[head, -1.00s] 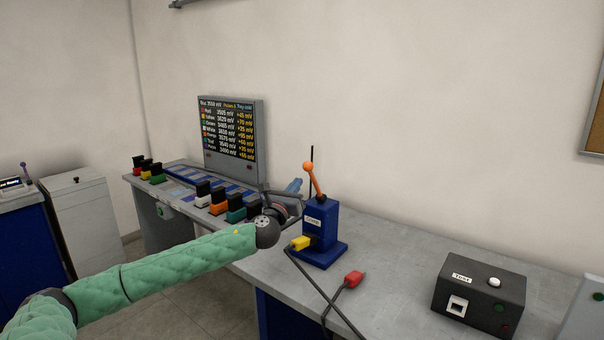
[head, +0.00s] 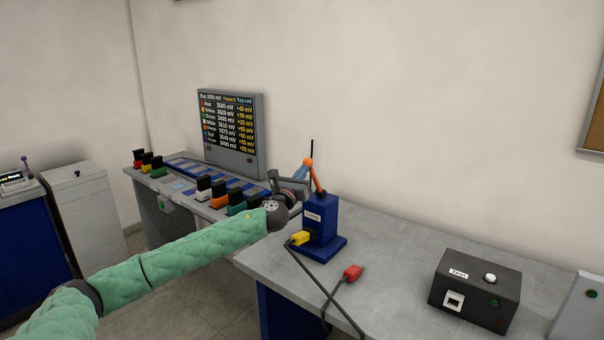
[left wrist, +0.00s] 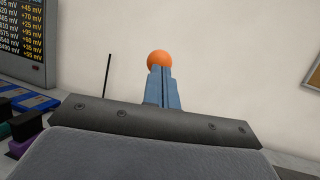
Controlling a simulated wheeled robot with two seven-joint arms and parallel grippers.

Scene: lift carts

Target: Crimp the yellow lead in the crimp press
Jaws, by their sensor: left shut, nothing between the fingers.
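The blue crimp press (head: 319,222) stands upright on the grey bench. Its orange lever (head: 316,177) points up, with a round orange knob (head: 308,162) on top. The yellow lead's plug (head: 301,238) sits at the press's front opening; how deep cannot be told. My left gripper (head: 303,176) is shut and empty, with its blue fingertips close beside the knob. In the left wrist view the knob (left wrist: 159,59) shows right beyond the shut fingertips (left wrist: 160,75); whether they touch cannot be told. My right gripper is in neither view.
A red plug (head: 352,272) on a dark cable lies in front of the press. A dark test box (head: 476,289) stands at the right. Several coloured-base black blocks (head: 220,197) and a readings board (head: 232,135) are at the left. The bench between press and box is clear.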

